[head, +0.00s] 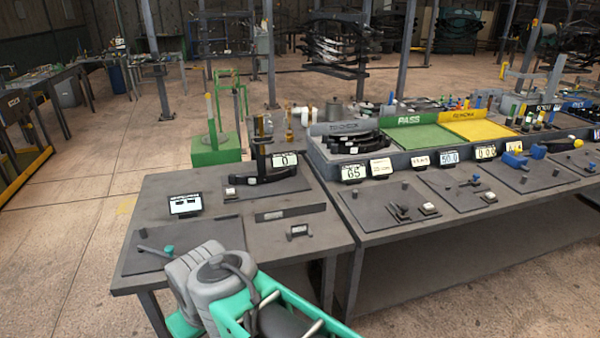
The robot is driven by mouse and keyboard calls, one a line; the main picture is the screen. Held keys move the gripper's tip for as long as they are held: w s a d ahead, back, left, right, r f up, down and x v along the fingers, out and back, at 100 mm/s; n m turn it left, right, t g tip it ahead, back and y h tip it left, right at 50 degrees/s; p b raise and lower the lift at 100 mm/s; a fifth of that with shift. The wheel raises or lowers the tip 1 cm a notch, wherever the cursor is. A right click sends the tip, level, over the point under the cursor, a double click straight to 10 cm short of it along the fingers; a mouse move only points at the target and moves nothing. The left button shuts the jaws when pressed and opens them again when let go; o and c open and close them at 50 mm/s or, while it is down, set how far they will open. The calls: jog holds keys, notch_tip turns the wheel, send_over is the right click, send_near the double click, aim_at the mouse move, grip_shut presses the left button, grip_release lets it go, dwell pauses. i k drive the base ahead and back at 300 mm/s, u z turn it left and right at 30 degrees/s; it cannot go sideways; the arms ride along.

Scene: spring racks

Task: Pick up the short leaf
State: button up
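Several black curved leaves with white tags (352,147) lie stacked in the grey bay at the left end of the long bench's rear tray. Another dark curved leaf (262,179) sits at the foot of a black upright fixture (261,146) on the near left table. I cannot tell which leaf is the short one. My folded grey and green arm shows at the bottom, over the table's front edge. My gripper's fingertips cannot be made out.
The left table (150,222) also holds a small display (185,205), a flat dark bar (290,212) and a small labelled block (298,231). Beside the leaf bay are a green PASS bay (418,137) and a yellow bay (480,130). Open floor lies left.

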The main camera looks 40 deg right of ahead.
aim_at(234, 179)
jog(key=z, duration=0.2)
jog(key=i, duration=1.35)
jog(key=u, duration=0.75)
